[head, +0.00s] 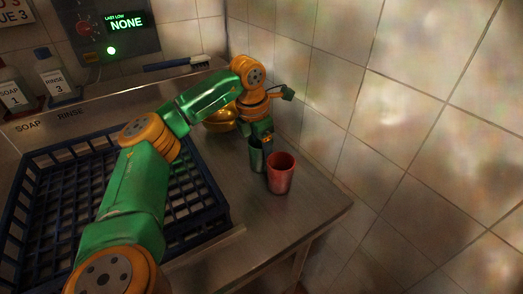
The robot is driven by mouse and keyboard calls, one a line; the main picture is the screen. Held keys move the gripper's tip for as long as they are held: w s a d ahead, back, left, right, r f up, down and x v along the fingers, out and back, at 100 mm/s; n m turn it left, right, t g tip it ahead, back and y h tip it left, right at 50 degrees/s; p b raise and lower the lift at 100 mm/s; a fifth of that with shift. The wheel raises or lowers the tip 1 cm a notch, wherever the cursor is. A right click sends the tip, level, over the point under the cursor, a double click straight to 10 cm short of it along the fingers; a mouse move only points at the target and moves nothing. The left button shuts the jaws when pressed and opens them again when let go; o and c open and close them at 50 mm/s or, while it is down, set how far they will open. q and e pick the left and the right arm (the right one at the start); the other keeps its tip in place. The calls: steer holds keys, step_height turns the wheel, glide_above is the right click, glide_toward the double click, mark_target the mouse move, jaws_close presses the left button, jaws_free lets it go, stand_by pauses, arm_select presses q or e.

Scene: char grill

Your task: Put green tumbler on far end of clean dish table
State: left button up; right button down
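The green tumbler (257,158) stands upright at the right part of the metal dish table (225,165), near the tiled wall. A red tumbler (281,175) stands just in front of it and hides part of its right side. My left arm comes in from the lower left and reaches over the blue rack. My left gripper (262,136) points down at the rim of the green tumbler. Its fingertips are small and dark, and I cannot tell whether they are closed on the rim. My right gripper is not in view.
A blue dish rack (205,190) fills the table's left part. A brass-coloured bowl (220,119) sits behind my arm. A brush (178,65) and soap and rinse bottles (54,75) are at the back. The table's front right corner is clear. The tiled wall bounds the right side.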

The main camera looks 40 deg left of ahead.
arm_select(q)
steer(key=o, duration=1.1)
steer(key=shift+r, duration=0.25)
steer(key=r+p, duration=0.1)
steer(key=r, duration=0.3)
steer(key=s+r+p, duration=0.1)
steer(key=r, duration=0.2)
steer(key=r+p, duration=0.1)
steer(key=r, duration=0.3)
steer(key=shift+s+a+r, duration=0.25)
steer(key=shift+s+r, duration=0.1)
